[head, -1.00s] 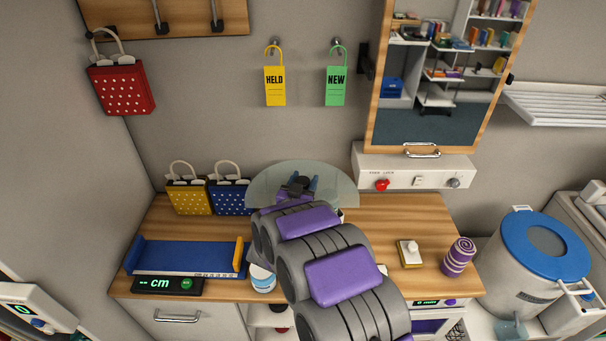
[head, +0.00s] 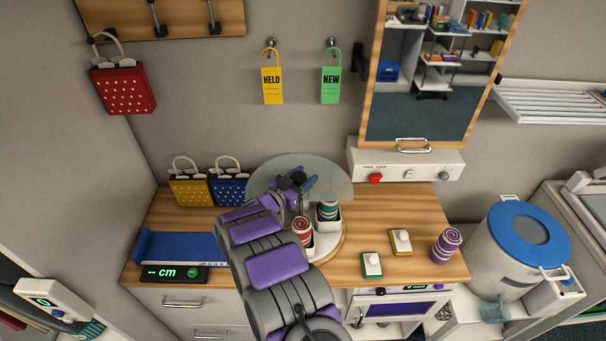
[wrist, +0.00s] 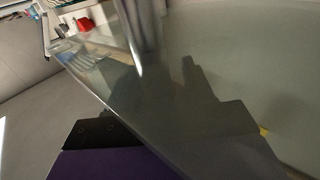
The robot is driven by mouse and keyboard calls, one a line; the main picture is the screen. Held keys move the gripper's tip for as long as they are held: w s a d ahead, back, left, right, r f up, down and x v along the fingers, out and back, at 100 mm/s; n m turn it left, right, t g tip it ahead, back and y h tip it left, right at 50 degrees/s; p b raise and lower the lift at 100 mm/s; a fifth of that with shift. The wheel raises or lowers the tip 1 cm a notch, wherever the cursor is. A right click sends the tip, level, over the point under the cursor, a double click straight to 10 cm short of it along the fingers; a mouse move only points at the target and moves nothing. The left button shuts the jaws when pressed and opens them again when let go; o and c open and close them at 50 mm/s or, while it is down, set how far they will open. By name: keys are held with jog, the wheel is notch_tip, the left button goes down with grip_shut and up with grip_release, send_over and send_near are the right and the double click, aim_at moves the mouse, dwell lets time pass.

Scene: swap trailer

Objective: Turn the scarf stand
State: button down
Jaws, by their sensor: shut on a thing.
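My arm hides the stand's left side.
A purple rolled scarf (head: 446,245) and two small blocks, yellow-edged (head: 401,242) and green-edged (head: 372,265), lie to the right. Yellow (head: 190,191) and blue (head: 229,191) bags stand left behind a blue measuring tray (head: 180,246).

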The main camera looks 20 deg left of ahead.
jog(key=shift+a+r+h, duration=0.15)
jog(key=shift+h, duration=0.15)
dwell(0.5)
jog(key=c, duration=0.8)
grip_release()
jog(key=o, duration=0.3)
jog(key=shift+a, duration=0.1)
jog(key=shift+s+a, duration=0.1)
jog(key=shift+s, duration=0.45)
jog(key=v, duration=1.6)
jog(key=shift+a, duration=0.4)
jog(key=shift+a, duration=0.1)
jog(key=shift+w, duration=0.1)
